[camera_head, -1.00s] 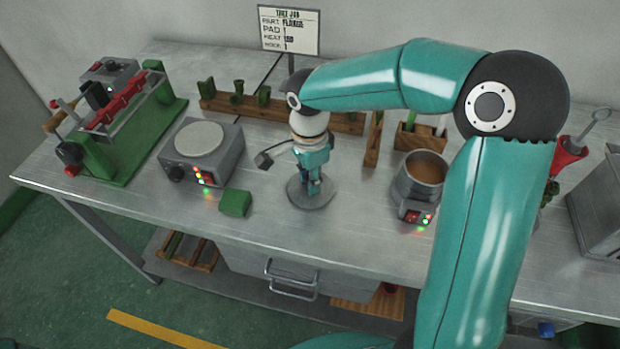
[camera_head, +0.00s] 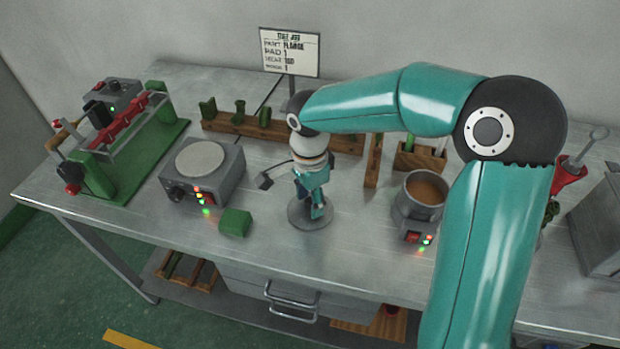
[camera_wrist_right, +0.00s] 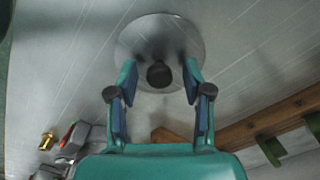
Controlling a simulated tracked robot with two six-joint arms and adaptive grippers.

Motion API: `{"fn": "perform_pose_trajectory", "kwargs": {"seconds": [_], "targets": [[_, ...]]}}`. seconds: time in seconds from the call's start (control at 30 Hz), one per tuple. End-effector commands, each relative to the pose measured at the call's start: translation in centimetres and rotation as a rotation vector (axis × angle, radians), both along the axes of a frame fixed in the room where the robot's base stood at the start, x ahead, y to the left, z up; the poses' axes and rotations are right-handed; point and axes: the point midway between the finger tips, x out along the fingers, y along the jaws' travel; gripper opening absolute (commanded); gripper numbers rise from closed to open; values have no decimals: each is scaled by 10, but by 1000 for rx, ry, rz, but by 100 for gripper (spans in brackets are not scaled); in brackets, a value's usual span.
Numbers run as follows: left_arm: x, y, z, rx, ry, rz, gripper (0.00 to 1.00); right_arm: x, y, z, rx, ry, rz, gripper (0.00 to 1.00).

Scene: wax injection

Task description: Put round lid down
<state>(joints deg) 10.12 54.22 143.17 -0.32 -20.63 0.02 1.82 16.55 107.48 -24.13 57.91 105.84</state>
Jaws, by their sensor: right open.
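The round lid (camera_head: 305,215) is a flat grey metal disc lying on the bench top in the middle of the head view. In the right wrist view the lid (camera_wrist_right: 182,38) shows as a disc with a dark round knob (camera_wrist_right: 159,75) at its centre. My right gripper (camera_head: 317,212) is over the lid, pointing down. In the right wrist view its fingers (camera_wrist_right: 160,78) are open, one on each side of the knob, with visible gaps. Whether the fingertips touch the lid cannot be told. My left gripper is not in view.
A hot plate (camera_head: 202,160) and a green block (camera_head: 235,222) stand to the left. A pot of brown wax (camera_head: 425,190) stands to the right. A wooden rack (camera_head: 275,130) with green pieces is behind. The bench front near the lid is clear.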

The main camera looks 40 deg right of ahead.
Motion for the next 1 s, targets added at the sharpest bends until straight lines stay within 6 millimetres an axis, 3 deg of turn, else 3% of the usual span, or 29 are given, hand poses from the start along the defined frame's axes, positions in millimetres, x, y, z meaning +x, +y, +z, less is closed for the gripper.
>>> {"fn": "perform_pose_trajectory", "kwargs": {"seconds": [0.53, 0.7, 1.0], "targets": [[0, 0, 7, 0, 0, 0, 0, 1, 0, 99, 1, -5, -1, 50], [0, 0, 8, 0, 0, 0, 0, 0, 0, 113, 1, -3, -2, 50], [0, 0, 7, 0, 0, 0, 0, 0, 0, 115, 1, -1, -2, 50]]}}
